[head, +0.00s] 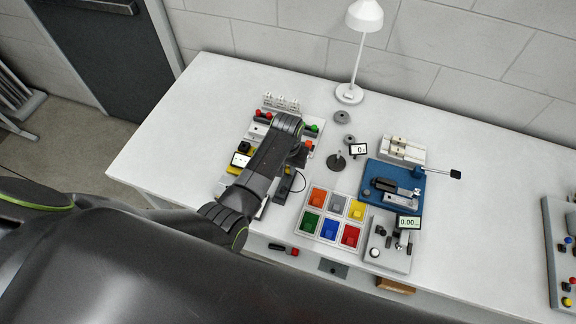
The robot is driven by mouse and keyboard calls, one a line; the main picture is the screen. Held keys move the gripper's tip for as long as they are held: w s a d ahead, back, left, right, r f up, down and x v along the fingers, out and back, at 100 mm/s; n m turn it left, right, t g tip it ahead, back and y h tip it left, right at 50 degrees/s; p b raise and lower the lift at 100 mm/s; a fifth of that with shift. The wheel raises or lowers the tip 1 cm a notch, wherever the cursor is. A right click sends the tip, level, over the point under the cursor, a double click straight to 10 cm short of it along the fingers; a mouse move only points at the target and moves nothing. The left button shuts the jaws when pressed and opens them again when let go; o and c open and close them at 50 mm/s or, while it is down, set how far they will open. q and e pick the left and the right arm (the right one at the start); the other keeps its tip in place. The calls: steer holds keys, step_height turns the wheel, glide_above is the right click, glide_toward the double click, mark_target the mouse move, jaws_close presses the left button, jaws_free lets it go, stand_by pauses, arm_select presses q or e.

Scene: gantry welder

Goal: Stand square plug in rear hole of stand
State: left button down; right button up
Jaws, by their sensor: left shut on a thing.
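My left arm reaches in from the left over the table, and its dark gripper (297,156) is low over the panel area left of the coloured bins. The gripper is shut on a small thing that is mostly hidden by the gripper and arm. I cannot make out the square plug for certain. A pale block with small fittings (403,149) at the back right may be the stand, but its holes are too small to tell. My right gripper is not in view.
A tray of coloured bins (343,209) lies at the front middle. A blue fixture (393,187) and a grey device with a display (388,246) stand right of it. A white lamp (349,94) is at the back. The table's left and right rear are clear.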

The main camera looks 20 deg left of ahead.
arm_select(q)
steer(key=shift+f, duration=0.6)
stand_by(0.7)
steer(key=c, duration=1.3)
jaws_free()
